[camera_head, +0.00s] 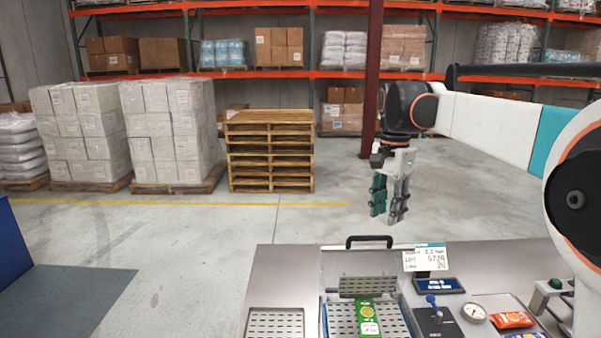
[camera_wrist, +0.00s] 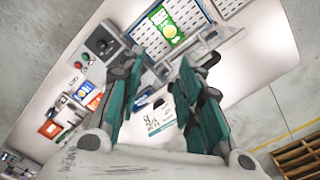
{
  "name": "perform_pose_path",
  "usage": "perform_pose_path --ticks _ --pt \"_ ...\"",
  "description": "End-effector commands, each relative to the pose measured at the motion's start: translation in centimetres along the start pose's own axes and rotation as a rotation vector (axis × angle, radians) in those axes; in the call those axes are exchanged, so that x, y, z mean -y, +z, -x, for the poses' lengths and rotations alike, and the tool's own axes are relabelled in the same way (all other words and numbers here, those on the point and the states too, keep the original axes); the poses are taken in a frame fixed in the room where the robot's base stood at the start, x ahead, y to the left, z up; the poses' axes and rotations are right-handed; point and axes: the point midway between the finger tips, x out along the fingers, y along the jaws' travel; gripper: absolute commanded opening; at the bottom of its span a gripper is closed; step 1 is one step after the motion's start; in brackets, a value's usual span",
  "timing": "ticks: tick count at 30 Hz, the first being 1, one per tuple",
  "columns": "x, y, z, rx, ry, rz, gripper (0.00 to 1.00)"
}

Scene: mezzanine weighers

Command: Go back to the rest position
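My gripper (camera_head: 388,212) hangs pointing down beyond the far edge of the steel bench (camera_head: 280,275), in front of the warehouse floor. In the camera_wrist view my gripper (camera_wrist: 162,68) shows two teal-and-grey fingers apart, with nothing between them. A green packet (camera_head: 367,318) lies on the perforated tray of the weigher (camera_head: 398,318) on the bench. The packet also shows in the camera_wrist view (camera_wrist: 165,28), beyond the fingertips and not touched by them.
The bench carries a raised black handle (camera_head: 369,239), a display sign (camera_head: 426,257), a dial (camera_head: 474,312) and an orange packet (camera_head: 512,320). Stacked pallets (camera_head: 270,150), wrapped box stacks (camera_head: 170,135) and a red post (camera_head: 372,80) stand behind. Open floor lies between.

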Motion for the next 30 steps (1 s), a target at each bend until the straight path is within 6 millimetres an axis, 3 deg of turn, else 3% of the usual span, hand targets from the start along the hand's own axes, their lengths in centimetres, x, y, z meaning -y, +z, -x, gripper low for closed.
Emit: perform_pose_path --ticks 14,23,30 --pt "-9.9 7.4 -5.8 -0.189 -0.179 0.380 0.33" --pt "-16.2 12.0 -12.5 -0.344 -0.255 0.615 0.33" --pt "-20.6 15.2 -19.3 -0.482 -0.292 0.791 0.33"
